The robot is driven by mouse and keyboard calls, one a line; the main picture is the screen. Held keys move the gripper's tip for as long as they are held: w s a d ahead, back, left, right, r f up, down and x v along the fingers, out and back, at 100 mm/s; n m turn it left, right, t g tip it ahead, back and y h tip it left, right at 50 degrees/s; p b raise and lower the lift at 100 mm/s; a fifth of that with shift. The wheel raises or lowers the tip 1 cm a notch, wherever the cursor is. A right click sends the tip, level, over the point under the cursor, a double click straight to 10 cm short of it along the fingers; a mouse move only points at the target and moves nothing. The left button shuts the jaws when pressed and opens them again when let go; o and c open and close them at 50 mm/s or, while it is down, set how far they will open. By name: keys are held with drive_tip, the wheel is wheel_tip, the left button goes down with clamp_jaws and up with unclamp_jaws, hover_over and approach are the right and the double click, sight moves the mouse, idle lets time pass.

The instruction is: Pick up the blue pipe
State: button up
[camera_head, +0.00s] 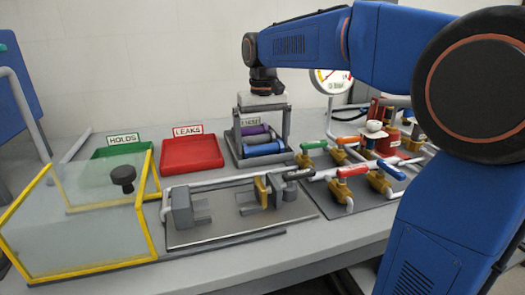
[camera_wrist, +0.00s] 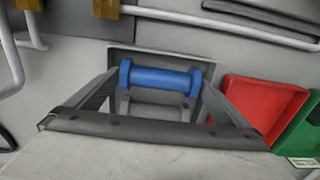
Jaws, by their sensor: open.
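The blue pipe (camera_head: 264,149) is a short cylinder with wider ends. It lies in a grey tray (camera_head: 240,163), nearest the front, with a grey pipe (camera_head: 257,139) and a purple pipe (camera_head: 255,130) behind it. My gripper (camera_head: 263,138) points down over this tray, open and empty. In the wrist view the blue pipe (camera_wrist: 160,78) shows between and just beyond the two spread fingers (camera_wrist: 160,88), lying crosswise from one to the other. Part of the grey pipe shows nearer the palm; the purple pipe is hidden there. I cannot tell whether the fingers touch anything.
A red tray (camera_head: 193,155) marked LEAKS and a green tray (camera_head: 108,150) marked HOLDS stand left, both empty where visible. A clear guard with a yellow frame (camera_head: 148,222) and a clamp fixture (camera_head: 240,232) stand in front. Valves (camera_head: 345,187) and pipework crowd the right.

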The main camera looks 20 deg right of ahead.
drive_tip(key=shift+f, duration=0.85)
drive_tip(key=c, duration=1.1)
